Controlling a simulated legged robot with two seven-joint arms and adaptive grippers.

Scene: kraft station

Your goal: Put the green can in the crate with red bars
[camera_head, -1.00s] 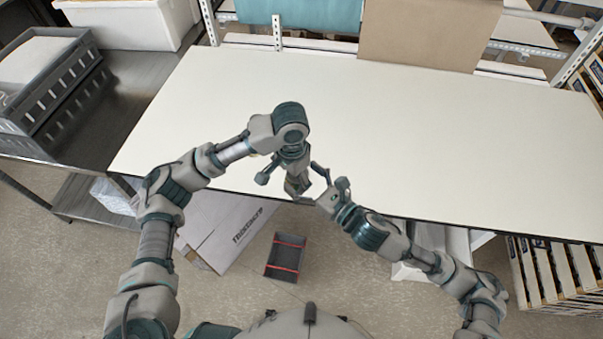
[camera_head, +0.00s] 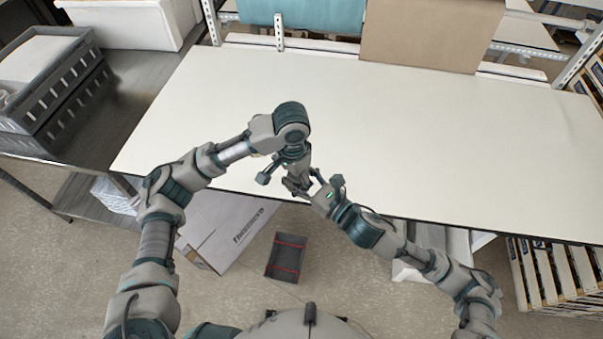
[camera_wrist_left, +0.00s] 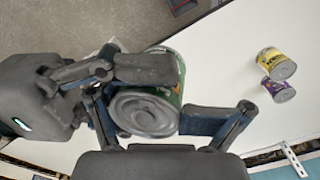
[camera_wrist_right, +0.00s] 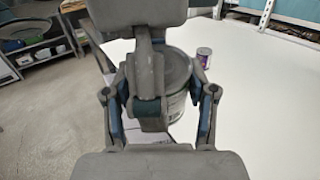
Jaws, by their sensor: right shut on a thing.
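The green can (camera_wrist_left: 147,103) is in the air between my two grippers, above the table's front edge; its grey end faces the left wrist camera. My right gripper (camera_head: 320,188) is shut on it; in the right wrist view the can (camera_wrist_right: 176,88) sits between that gripper's fingers. My left gripper (camera_head: 290,187) has a finger on either side of the can in its wrist view; whether both still press on it cannot be told. In the head view the grippers mostly hide the can. The dark crate with red bars (camera_head: 286,257) stands on the floor below the table.
The white table (camera_head: 430,130) is largely bare. A yellow can (camera_wrist_left: 276,64) and a purple can (camera_wrist_left: 279,90) stand on it. A flat cardboard box (camera_head: 225,228) lies left of the crate. Grey crates (camera_head: 50,90) sit on a metal bench at the left.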

